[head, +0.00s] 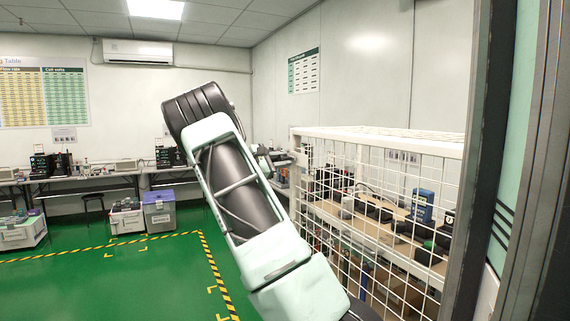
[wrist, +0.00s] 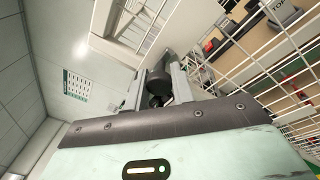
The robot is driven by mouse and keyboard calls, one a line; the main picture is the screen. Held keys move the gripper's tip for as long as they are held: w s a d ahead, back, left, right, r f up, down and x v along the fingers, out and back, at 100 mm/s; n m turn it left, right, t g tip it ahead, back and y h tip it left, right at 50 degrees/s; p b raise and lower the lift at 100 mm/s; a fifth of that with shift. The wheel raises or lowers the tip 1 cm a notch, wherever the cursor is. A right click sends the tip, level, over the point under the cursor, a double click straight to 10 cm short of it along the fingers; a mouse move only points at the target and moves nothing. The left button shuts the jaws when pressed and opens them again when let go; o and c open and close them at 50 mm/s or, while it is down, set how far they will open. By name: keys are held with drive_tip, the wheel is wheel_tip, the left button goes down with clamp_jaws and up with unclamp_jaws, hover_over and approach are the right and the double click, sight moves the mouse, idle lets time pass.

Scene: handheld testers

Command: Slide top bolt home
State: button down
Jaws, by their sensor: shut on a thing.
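The white mesh cage (head: 377,139) stands at the right of the head view, and its white frame and mesh also show in the wrist view (wrist: 262,62). My gripper (head: 290,158) is at the cage's near left upper corner post, partly hidden by my own arm. In the wrist view my gripper (wrist: 165,77) is shut on a dark rounded knob (wrist: 157,91), which appears to be the top bolt's handle, beside the white frame. The bolt's rod and its catch are hidden or too small to make out, so I cannot tell how far it is slid.
Inside the cage, a shelf (head: 392,243) carries a blue tester (head: 422,205) and several dark devices. A dark door frame (head: 484,160) stands close at the right. Benches with equipment line the back wall. Green floor (head: 120,285) is clear at the left, with striped tape.

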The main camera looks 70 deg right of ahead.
drive_tip(key=shift+w+d+r, duration=0.15)
drive_tip(key=shift+w+d, duration=0.05)
drive_tip(key=shift+w, duration=0.05)
drive_tip(key=c, duration=1.2)
unclamp_jaws()
drive_tip(key=shift+w, duration=0.1)
drive_tip(key=shift+w+a, duration=0.1)
drive_tip(key=shift+a, duration=0.1)
drive_tip(key=b+v, duration=0.6)
drive_tip(key=v, duration=1.1)
